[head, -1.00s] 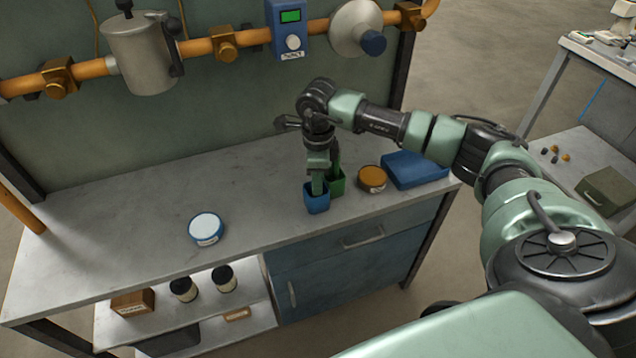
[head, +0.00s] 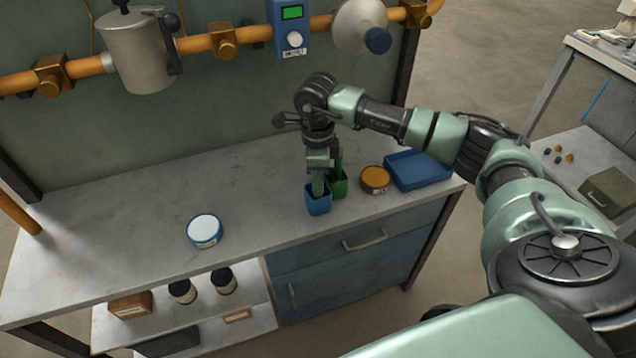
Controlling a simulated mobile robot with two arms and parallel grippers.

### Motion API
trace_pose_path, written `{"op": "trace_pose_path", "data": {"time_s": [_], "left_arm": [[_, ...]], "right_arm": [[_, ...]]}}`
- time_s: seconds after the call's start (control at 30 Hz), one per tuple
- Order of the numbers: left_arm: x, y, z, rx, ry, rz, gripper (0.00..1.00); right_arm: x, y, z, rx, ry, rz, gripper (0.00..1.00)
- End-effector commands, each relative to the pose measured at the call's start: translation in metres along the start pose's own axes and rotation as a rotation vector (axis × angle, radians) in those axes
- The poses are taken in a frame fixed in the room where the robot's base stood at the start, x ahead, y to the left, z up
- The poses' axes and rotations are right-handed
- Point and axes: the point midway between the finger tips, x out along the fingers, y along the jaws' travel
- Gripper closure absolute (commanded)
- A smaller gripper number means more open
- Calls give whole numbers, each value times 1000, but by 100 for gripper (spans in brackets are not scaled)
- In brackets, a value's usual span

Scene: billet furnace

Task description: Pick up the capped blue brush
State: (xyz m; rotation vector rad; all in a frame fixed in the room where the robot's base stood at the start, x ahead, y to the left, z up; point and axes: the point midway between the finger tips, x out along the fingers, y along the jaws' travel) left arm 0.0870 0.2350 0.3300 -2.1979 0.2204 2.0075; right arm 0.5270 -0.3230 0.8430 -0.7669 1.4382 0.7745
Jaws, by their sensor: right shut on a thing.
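My right gripper (head: 319,188) points straight down at the mouth of a small blue cup (head: 318,204) on the grey bench. Its fingers are at the cup's opening and are shut on a slim thing there, which the fingers and cup mostly hide. The capped blue brush does not show clearly; its cap cannot be made out. My left gripper is not in view.
On the bench (head: 120,235) are an orange-topped round tin (head: 375,180) and a blue tray (head: 418,170) to the right, and a white-topped tin (head: 205,231) to the left. An orange pipe (head: 195,48) runs along the back. The bench's left part is mostly clear.

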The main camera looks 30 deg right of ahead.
Motion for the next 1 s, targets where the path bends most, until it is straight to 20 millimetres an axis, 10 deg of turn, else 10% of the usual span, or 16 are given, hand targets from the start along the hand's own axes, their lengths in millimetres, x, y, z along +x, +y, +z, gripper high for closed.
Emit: {"op": "trace_pose_path", "data": {"time_s": [0.6,1.0], "left_arm": [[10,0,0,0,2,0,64],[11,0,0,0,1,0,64]], "right_arm": [[-152,-2,0,1,-8,-10,100],[-176,-2,-1,2,-5,-7,100]]}}
